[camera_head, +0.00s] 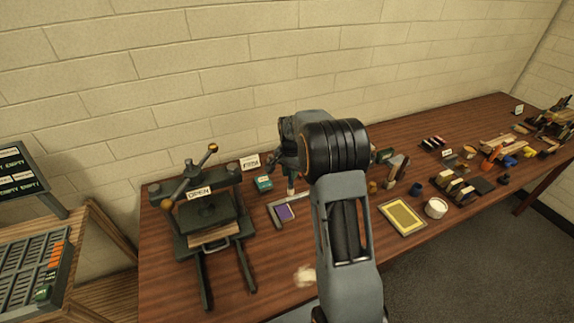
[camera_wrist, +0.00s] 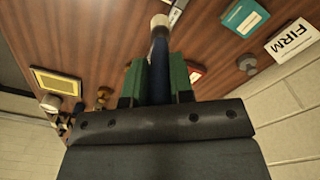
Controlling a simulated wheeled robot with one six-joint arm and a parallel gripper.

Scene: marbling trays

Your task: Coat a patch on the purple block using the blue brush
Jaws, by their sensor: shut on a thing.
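The purple block (camera_head: 284,212) lies on the wooden table in an angled grey guide (camera_head: 272,218), left of my arm in the head view. My gripper (camera_wrist: 158,88) has green fingers, shut on the blue handle of the blue brush (camera_wrist: 159,72). The brush's pale end (camera_wrist: 160,22) points away from the wrist. In the head view that end shows as a small pale part (camera_head: 291,186) just behind the block, with a gap in the picture. I cannot tell its height above the table. My arm hides part of the gripper.
A black press (camera_head: 208,218) marked OPEN stands at left. A teal box (camera_head: 263,184) and a FIRM card (camera_head: 250,162) stand behind the block. A yellow framed screen (camera_head: 402,217) and white tub (camera_head: 436,208) lie right. Bare table lies in front of the block.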

